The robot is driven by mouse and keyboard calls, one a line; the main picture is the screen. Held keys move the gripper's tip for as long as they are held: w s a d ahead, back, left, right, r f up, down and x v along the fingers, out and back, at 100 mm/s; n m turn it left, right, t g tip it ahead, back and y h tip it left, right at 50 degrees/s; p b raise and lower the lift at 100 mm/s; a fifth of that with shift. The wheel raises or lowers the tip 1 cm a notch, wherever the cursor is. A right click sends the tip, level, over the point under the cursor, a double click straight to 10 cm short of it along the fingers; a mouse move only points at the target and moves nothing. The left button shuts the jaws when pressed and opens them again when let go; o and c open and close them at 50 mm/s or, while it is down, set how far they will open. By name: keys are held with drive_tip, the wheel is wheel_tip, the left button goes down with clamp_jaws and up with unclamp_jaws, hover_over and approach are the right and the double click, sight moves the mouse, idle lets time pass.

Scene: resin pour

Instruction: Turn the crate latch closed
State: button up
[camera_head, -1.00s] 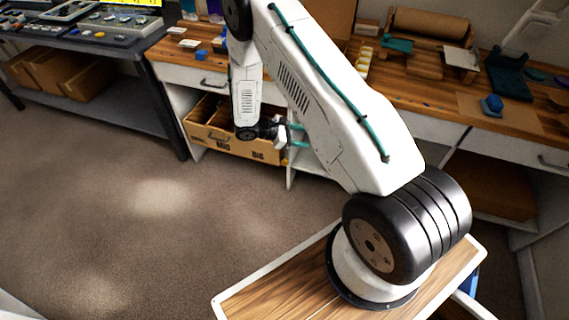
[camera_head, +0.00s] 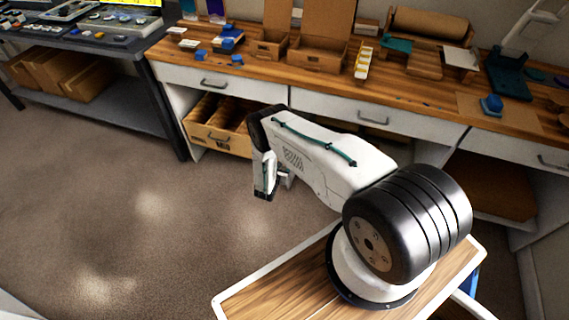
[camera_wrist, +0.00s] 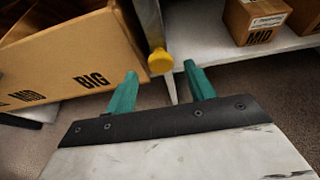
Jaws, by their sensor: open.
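The wooden crate (camera_wrist: 65,55), marked BIG and MID, fills the left of that view, beside the bar. My gripper (camera_wrist: 160,70) is open, with its two teal fingers either side of the knob in the picture; I cannot tell how far the knob is beyond them. In the head view the crate (camera_head: 222,138) stands in the bench's lower left bay. My arm covers the knob and most of my gripper there.
A smaller box marked MID (camera_wrist: 258,20) stands on a white shelf (camera_wrist: 215,50) at right in the wrist view. The wooden bench top (camera_head: 290,72) holds several boxes and tools. The floor (camera_head: 120,200) left of my arm is clear.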

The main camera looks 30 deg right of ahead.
drive_tip(key=shift+x, duration=2.75)
clamp_jaws()
drive_tip(key=shift+s+d, duration=0.1)
